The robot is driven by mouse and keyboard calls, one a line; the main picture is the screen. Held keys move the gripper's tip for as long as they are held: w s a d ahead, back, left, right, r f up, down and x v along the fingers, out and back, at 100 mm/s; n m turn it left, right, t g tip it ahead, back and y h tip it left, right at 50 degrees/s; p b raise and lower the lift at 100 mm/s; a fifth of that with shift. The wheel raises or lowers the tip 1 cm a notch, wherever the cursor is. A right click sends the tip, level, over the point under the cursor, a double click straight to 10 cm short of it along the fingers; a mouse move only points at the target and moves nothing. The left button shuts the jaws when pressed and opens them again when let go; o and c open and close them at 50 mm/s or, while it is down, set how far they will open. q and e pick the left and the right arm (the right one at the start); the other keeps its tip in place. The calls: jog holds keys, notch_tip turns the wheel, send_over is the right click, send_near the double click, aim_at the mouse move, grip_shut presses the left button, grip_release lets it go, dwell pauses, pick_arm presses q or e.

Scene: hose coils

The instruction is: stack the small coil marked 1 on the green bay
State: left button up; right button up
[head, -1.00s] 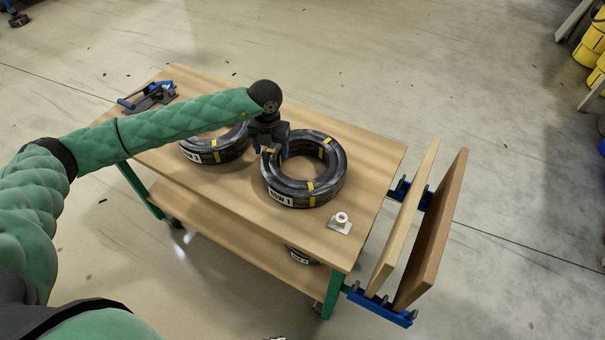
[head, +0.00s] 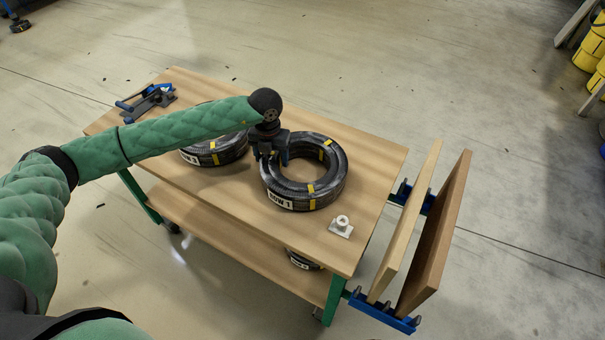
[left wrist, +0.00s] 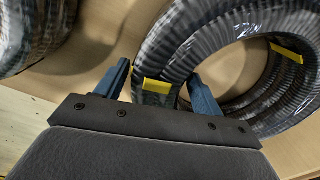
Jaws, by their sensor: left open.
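The black coil marked "ROW 1" (head: 328,186), with yellow bands, lies flat on the wooden tabletop and also shows in the left wrist view (left wrist: 185,45). My left gripper (head: 271,155) is at the coil's left side. In the left wrist view my open left gripper (left wrist: 160,92) has one blue finger on the outer side of the coil's ring and the other toward its hole. A yellow band shows between the fingers. I cannot tell whether they touch the coil. No green bay can be made out. My right gripper is not in view.
A second banded coil (head: 222,152) lies to the left, partly behind my arm. Another coil (head: 302,261) is on the lower shelf. A white fitting (head: 341,226) stands near the table's front right. Upright boards (head: 436,235) stand at the right end; a blue-handled tool (head: 148,100) lies far left.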

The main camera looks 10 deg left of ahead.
pick_arm(q)
jog(key=shift+b, duration=0.4)
dwell(0.3)
jog(key=shift+b, duration=0.35)
jog(key=c, duration=1.2)
jog(key=shift+d, duration=0.1)
jog(key=shift+c, duration=1.4)
jog(key=shift+w+r, duration=0.1)
jog(key=shift+r, duration=0.55)
